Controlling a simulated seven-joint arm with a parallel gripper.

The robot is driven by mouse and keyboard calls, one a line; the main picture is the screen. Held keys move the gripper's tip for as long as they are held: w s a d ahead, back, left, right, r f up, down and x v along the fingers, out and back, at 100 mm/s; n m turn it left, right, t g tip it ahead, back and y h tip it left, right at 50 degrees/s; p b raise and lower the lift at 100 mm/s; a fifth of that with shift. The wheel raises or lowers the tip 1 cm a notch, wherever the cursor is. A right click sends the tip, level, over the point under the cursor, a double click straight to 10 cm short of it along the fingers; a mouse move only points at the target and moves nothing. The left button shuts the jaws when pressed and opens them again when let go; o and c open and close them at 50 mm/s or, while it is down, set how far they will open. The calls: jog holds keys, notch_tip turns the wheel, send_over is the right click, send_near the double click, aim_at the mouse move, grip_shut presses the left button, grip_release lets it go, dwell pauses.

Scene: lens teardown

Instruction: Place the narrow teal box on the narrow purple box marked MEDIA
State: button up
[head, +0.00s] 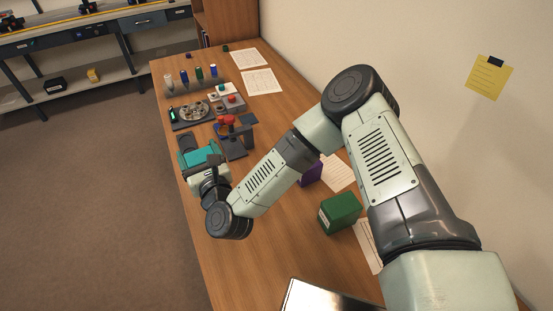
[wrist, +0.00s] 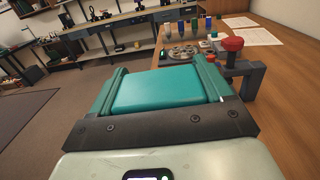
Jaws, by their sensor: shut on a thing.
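The teal box (wrist: 155,88) sits between the two fingers of my gripper (wrist: 160,74) in the wrist view, and the gripper is shut on it. In the head view the teal box (head: 200,154) is at the left edge of the table, near the dark stand. My gripper (head: 206,164) partly covers it there, and its clearance above the table cannot be told. The purple box (head: 312,173) stands on the table to the right of the gripper in the head view, partly hidden behind my arm. No MEDIA mark is readable on it. It is not visible in the wrist view.
A dark stand with a red knob (head: 228,122) is close to the gripper, also in the wrist view (wrist: 233,46). A green box (head: 340,212) is right of the purple box. A round-parts tray (head: 192,114) and several coloured bottles lie farther back. Papers lie along the wall.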

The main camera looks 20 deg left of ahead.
jog(key=w+d+r+m+t+h, duration=0.2)
jog(key=w+d+r+t+h, duration=0.1)
jog(key=w+d, duration=0.65)
notch_tip(320, 180, up, 4)
jog(key=m+t+h, duration=0.2)
jog(key=m+h, duration=0.1)
send_over(308, 171)
jog(key=x, duration=0.5)
jog(key=shift+h, duration=0.4)
jog(key=shift+w+d+f, duration=0.1)
jog(key=shift+d+f, duration=0.05)
jog(key=shift+f, duration=1.4)
jog(key=shift+d+f, duration=0.15)
jog(key=shift+f, duration=1.45)
jog(key=shift+d+f, duration=0.15)
jog(key=shift+f, duration=1.4)
jog(key=shift+f, duration=0.1)
jog(key=o, duration=1)
jog(key=shift+f, duration=0.1)
jog(key=shift+o, duration=0.2)
